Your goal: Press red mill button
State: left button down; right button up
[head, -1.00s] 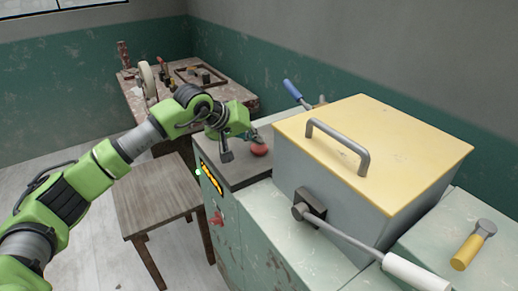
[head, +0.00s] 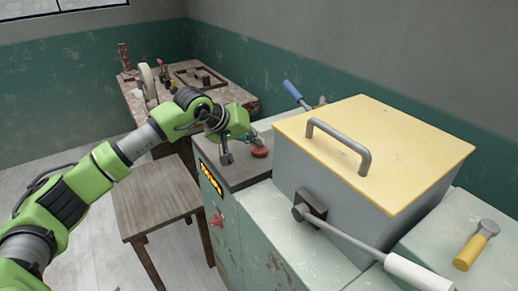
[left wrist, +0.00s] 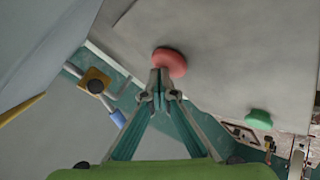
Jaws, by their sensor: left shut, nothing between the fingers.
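The red mill button (head: 259,152) is a round mushroom cap on the dark top of the green mill cabinet (head: 250,178), left of the large grey box. My left gripper (head: 255,140) is shut and empty, with its fingertips right at the red button. In the left wrist view the closed fingertips (left wrist: 160,80) overlap the edge of the red button (left wrist: 170,62) and appear to touch it. A green button (left wrist: 259,119) sits apart on the same surface. My right gripper is in neither view.
A grey box with a yellow lid (head: 400,135) and a white-handled lever (head: 415,270) stands close to the right. A wooden stool (head: 157,200) is at the left. A cluttered bench (head: 225,90) stands behind.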

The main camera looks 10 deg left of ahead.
aim_at(257, 150)
pick_arm(q)
jog(key=shift+f, duration=0.1)
dwell(0.3)
jog(key=shift+r, duration=0.8)
jog(key=shift+r+p, duration=0.1)
jog(key=shift+p, duration=0.2)
jog(key=shift+r+p, duration=1.2)
jog(key=shift+r, duration=1.25)
